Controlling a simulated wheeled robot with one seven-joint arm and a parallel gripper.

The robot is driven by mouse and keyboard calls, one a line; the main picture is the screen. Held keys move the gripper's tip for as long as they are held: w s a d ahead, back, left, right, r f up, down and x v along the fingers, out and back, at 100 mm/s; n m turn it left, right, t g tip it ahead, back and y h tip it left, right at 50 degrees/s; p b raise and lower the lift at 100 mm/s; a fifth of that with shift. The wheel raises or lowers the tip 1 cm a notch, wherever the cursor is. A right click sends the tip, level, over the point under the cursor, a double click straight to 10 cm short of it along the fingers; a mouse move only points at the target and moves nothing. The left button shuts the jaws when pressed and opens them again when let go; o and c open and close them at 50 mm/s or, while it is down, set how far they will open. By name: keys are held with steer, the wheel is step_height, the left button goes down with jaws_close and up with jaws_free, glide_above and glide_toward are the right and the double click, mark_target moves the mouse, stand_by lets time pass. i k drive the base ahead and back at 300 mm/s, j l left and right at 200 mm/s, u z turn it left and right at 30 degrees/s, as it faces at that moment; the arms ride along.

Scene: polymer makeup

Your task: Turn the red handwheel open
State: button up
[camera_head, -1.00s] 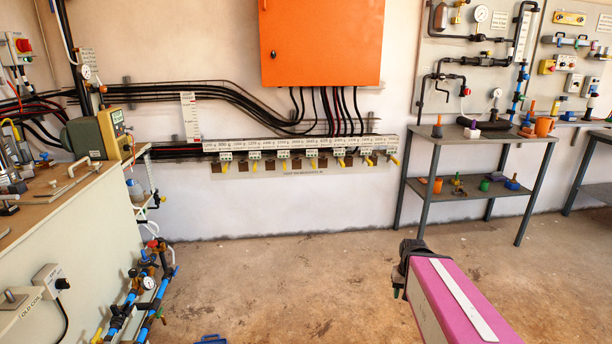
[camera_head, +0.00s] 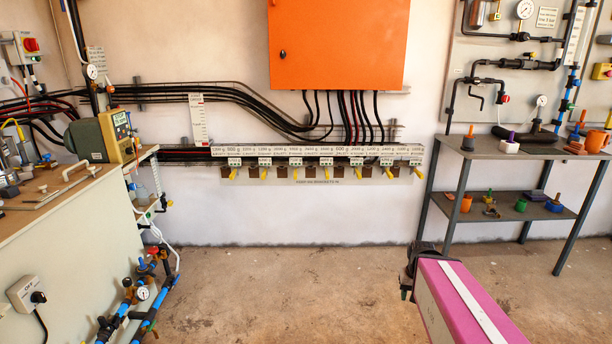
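No red handwheel can be told for certain. A small red fitting (camera_head: 153,251) shows on the pipework at the lower left, beside the bench, too small to tell if it is a wheel. A red-handled tap (camera_head: 505,98) sits on the wall board at the right. My gripper (camera_head: 408,277) is dark, at the end of my pink arm link, low and right of centre over bare floor. It is far from both red parts and touches nothing that I can see. Its fingers are too small and dark to tell whether they are open.
A bench (camera_head: 80,225) stands at the left, with blue pipes and a gauge (camera_head: 143,293) at its foot. A grey shelf table (camera_head: 500,149) holds small coloured items at the right. An orange cabinet (camera_head: 337,45) hangs on the back wall. The floor (camera_head: 290,290) between is clear.

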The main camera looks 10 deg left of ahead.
mark_target(154, 250)
steer(key=i+j+u, duration=0.15)
steer(key=i+u, duration=0.2)
steer(key=i, duration=0.15)
steer(key=i+u, duration=0.35)
steer(key=i+l+u, duration=0.2)
steer(key=i+u, duration=0.15)
steer(key=i, duration=0.25)
steer(key=i+u, duration=0.3)
steer(key=i, duration=0.25)
steer(key=i+u, duration=0.3)
steer(key=i, duration=0.25)
steer(key=i+l+u, duration=0.15)
steer(key=i+u, duration=0.2)
steer(key=i+l+u, duration=0.35)
steer(key=i, duration=0.15)
steer(key=i+j, duration=0.05)
steer(key=j, duration=0.05)
